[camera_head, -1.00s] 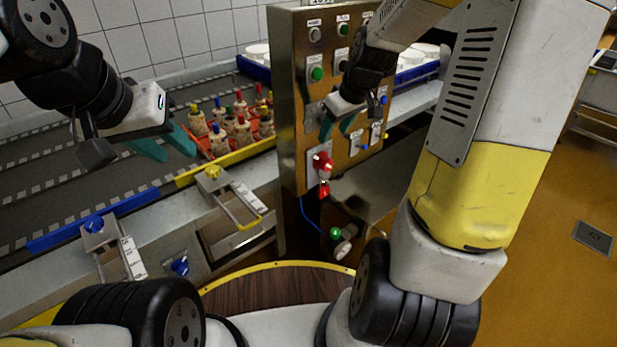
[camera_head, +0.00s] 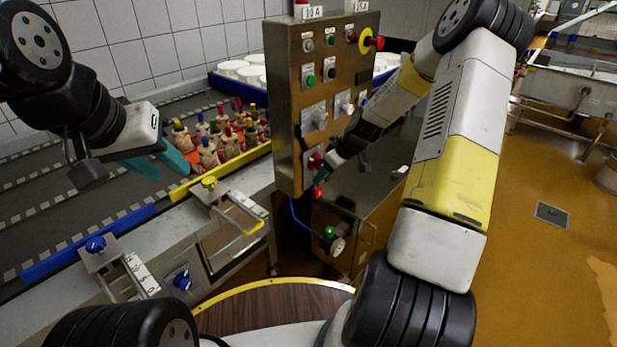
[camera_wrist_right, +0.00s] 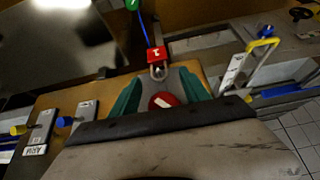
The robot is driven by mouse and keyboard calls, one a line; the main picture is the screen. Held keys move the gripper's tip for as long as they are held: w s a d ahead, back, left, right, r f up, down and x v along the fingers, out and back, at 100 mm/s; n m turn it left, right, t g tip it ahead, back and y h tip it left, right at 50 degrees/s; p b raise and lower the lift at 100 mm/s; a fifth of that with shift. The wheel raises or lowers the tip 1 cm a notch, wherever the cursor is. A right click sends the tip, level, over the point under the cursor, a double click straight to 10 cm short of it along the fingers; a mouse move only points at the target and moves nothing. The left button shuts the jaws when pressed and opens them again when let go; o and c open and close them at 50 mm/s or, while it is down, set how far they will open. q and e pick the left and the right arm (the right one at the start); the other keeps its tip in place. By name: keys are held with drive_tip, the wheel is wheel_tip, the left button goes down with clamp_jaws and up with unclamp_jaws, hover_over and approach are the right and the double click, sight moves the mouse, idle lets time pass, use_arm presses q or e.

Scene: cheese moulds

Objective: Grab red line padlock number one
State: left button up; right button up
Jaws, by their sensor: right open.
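A red padlock marked 1 (camera_head: 318,191) hangs low at the front edge of the steel control panel, under a red rotary knob (camera_head: 315,161). In the right wrist view the padlock (camera_wrist_right: 155,54) shows just beyond the fingertips, and the red knob (camera_wrist_right: 163,100), also marked 1, lies between the finger bases. My right gripper (camera_head: 326,171) is open, with its green fingers on either side of the knob and apart from each other. Whether they touch anything, I cannot tell. My left gripper (camera_head: 174,170) is open and empty above the conveyor.
The control panel (camera_head: 290,110) carries buttons, switches and a red emergency stop (camera_head: 373,42). A red crate of bottle-like pieces (camera_head: 235,153) stands on the conveyor (camera_head: 60,180). A green-topped connector (camera_head: 330,232) hangs on a blue cable below.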

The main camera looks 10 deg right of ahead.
sight(318, 187)
drive_tip(key=x, duration=0.4)
drive_tip(key=shift+w, duration=0.1)
clamp_jaws()
